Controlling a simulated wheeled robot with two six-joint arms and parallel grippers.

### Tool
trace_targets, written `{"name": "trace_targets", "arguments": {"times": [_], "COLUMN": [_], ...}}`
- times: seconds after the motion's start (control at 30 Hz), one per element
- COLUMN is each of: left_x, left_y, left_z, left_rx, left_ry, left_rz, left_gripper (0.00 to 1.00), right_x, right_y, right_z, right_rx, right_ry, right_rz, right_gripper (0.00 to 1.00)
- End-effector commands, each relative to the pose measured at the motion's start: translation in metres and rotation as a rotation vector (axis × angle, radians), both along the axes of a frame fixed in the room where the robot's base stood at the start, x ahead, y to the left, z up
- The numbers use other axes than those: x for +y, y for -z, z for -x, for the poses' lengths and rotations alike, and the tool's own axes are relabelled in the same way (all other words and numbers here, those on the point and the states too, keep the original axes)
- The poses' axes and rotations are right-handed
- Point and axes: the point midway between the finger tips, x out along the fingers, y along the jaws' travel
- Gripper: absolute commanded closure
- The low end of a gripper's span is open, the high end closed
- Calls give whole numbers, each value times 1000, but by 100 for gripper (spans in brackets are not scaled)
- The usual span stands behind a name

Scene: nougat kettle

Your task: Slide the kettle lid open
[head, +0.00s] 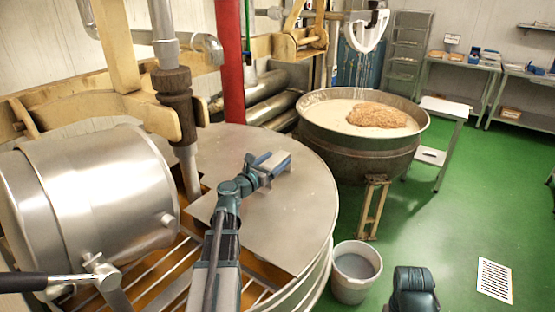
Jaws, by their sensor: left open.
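The kettle (325,270) is a large round steel vessel at the left and middle of the head view. Its lid (300,215) is a flat grey steel sheet covering the back and right part of the top. The front left part is uncovered and shows bars over an orange-brown inside. My left arm reaches up from the bottom over the kettle. My left gripper (280,163) is open over the back middle of the lid. I cannot tell whether it touches the lid, and I see no handle clearly. My right gripper is not in view.
A steel drum (90,195) and a vertical shaft (177,110) stand at the left. A red post (231,60) rises behind the lid. A second kettle (350,155) holds pale and brown mass. A white bucket (356,272) stands on the open green floor.

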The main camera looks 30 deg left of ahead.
Motion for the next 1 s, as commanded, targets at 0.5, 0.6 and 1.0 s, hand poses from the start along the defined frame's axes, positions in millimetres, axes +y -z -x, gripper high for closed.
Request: {"name": "trace_targets", "arguments": {"times": [0.5,0.6,1.0], "left_x": [-1,-1,-1], "left_y": [0,0,0], "left_z": [-14,-13,-13], "left_rx": [0,0,0], "left_ry": [0,-1,0], "left_rz": [0,0,0], "left_gripper": [22,40,100], "right_x": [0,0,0], "right_y": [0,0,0], "right_z": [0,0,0], "right_rx": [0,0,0], "right_ry": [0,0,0], "right_rz": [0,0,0], "right_gripper": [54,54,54]}}
